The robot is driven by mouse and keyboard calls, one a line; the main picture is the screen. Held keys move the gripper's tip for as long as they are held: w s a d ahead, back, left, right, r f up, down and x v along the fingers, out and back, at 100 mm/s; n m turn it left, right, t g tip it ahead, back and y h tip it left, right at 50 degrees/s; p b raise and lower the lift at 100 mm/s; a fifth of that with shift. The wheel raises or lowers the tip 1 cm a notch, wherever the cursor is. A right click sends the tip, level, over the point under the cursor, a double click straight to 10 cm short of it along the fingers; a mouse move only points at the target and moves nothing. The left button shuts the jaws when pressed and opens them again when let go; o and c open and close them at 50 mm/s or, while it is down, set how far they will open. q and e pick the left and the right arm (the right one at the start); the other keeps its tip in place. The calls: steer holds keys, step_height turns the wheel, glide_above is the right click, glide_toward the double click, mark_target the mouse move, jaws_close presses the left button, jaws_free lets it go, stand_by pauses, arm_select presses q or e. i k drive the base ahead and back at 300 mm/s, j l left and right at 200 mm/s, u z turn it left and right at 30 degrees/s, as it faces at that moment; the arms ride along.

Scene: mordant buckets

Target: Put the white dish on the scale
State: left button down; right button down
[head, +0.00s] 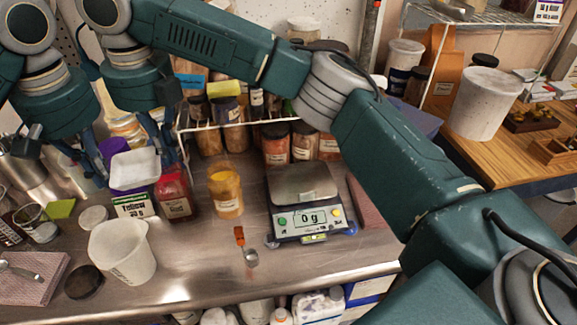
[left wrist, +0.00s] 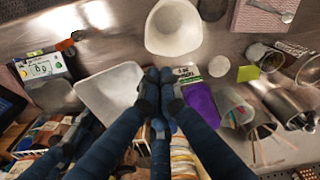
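The white dish (head: 135,169) is a shallow square tray, held up in front of the bottles at the left of the bench. My left gripper (head: 107,168) is at its left edge. In the left wrist view the fingers (left wrist: 160,82) are closed together at the rim of the dish (left wrist: 107,92). My right gripper (head: 168,143) hangs just behind and right of the dish; its fingertips are partly hidden. The scale (head: 308,207) stands right of centre with an empty metal pan and reads 0 g. It also shows in the left wrist view (left wrist: 42,68).
A yellow jar (head: 226,190) and a red jar (head: 176,194) stand between dish and scale. A spoon with an orange handle (head: 246,245) lies in front. A white bucket (head: 124,250) stands at front left. Jars fill the rack behind.

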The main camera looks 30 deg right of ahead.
mark_target(301, 179)
steer(key=i+z, duration=0.15)
steer(key=z, duration=0.15)
steer(key=i+z, duration=0.3)
steer(key=k+z, duration=0.1)
steer(key=z, duration=0.55)
